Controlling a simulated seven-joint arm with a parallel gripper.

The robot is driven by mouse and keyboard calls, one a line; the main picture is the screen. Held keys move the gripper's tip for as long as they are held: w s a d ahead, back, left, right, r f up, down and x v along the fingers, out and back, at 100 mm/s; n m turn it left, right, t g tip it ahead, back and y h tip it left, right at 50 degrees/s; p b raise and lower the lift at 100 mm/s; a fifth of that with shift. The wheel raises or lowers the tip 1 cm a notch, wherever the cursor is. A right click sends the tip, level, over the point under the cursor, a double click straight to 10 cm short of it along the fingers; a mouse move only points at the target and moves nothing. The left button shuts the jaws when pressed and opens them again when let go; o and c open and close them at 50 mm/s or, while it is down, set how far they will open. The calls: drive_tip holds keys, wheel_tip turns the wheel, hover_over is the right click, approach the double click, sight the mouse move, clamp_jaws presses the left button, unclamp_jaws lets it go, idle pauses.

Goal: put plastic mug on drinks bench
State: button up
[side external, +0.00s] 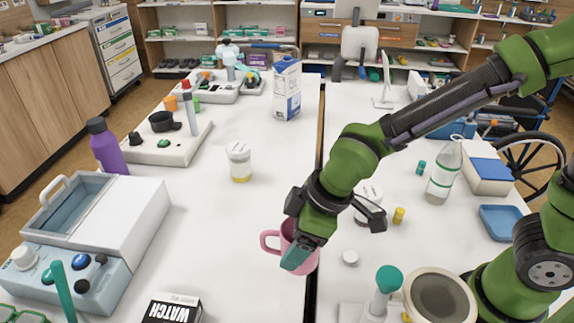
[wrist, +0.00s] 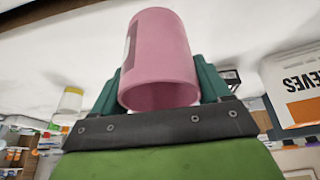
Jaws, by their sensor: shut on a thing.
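The pink plastic mug (side external: 287,232) is in my gripper (side external: 297,256), near the seam between two white tabletops in the side view. Its handle points left. The wrist view shows the mug (wrist: 160,58) between the two green fingers of my gripper (wrist: 160,85), with a dark patch on its side. My gripper is shut on the mug. Part of the mug is hidden behind my gripper in the side view, and I cannot tell whether its base touches a table. The left white tabletop (side external: 225,215) is broad; no label shows which surface is the drinks bench.
A yellow-banded white jar (side external: 239,162) and a milk carton (side external: 287,88) stand on the left table. A WATCH box (side external: 174,308) is at the front. The left table's middle is clear.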

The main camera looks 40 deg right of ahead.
drive_tip(key=shift+w+a+f, duration=0.75)
drive_tip(key=shift+w+a, duration=0.45)
drive_tip(key=shift+w, duration=0.35)
drive_tip(key=shift+w+a+f, duration=0.8)
drive_tip(key=shift+w+a, duration=0.4)
drive_tip(key=shift+w, duration=0.35)
drive_tip(key=shift+w+a+f, duration=0.75)
drive_tip(key=shift+w+a, duration=0.45)
drive_tip(key=shift+w, duration=0.35)
drive_tip(key=shift+f, duration=0.2)
drive_tip(key=o, duration=1.1)
drive_tip(key=shift+r, duration=0.1)
